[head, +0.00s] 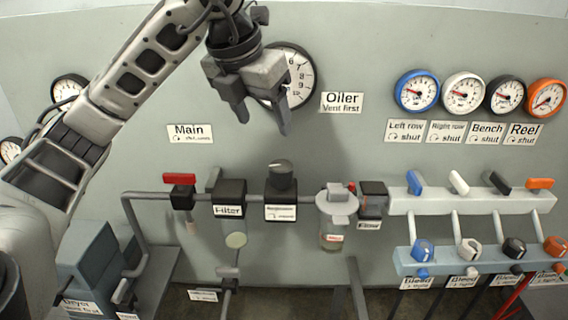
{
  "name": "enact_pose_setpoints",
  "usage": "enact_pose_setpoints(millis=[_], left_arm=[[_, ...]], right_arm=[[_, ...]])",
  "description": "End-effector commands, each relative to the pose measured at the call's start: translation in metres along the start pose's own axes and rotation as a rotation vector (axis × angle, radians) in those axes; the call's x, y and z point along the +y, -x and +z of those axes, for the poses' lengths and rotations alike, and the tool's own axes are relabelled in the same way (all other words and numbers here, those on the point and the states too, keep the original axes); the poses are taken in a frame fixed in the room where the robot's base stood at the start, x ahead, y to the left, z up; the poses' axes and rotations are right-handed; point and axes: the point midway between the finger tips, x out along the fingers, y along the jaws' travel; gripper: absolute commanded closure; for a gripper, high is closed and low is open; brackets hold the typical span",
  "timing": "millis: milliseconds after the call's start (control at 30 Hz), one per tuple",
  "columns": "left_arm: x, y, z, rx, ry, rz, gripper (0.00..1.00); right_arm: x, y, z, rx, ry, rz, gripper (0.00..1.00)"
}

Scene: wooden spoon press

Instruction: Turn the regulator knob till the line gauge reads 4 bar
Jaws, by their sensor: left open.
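The regulator knob (281,175) is a dark round knob on top of a black block with a small white label (280,213), in the pipe run at the middle of the head view. A large black-rimmed gauge (300,72), probably the line gauge, is on the wall above it. My gripper covers its left part, so I cannot tell its reading. My left gripper (262,116) hangs in front of this gauge, fingers pointing down and apart, with nothing between them. It is above the knob and apart from it. My right gripper is not in view.
The filter block (229,196) and a red-handled valve (180,179) are left of the knob. The oiler bowl (333,232) is to its right. A white manifold (470,203) with several coloured levers stands at right. Bare wall separates my gripper from the knob.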

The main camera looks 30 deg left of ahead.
Motion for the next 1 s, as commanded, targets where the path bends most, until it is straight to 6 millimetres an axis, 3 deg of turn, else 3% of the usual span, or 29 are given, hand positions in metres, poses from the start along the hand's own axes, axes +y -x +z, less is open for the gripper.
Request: enact_pose_setpoints(millis=[100, 533, 733, 1000], left_arm=[[-0.001, -0.029, -0.002, 0.008, -0.001, -0.004, 0.35], [-0.002, -0.113, -0.001, 0.006, -0.004, -0.004, 0.35], [-0.002, -0.133, 0.000, 0.003, -0.003, -0.006, 0.35], [-0.002, -0.137, 0.000, 0.001, -0.004, -0.005, 0.35]], right_arm=[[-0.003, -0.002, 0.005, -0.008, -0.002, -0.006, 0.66], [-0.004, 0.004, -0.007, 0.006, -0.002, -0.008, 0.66], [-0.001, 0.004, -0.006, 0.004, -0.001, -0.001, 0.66], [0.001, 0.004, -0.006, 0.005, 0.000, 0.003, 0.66]])
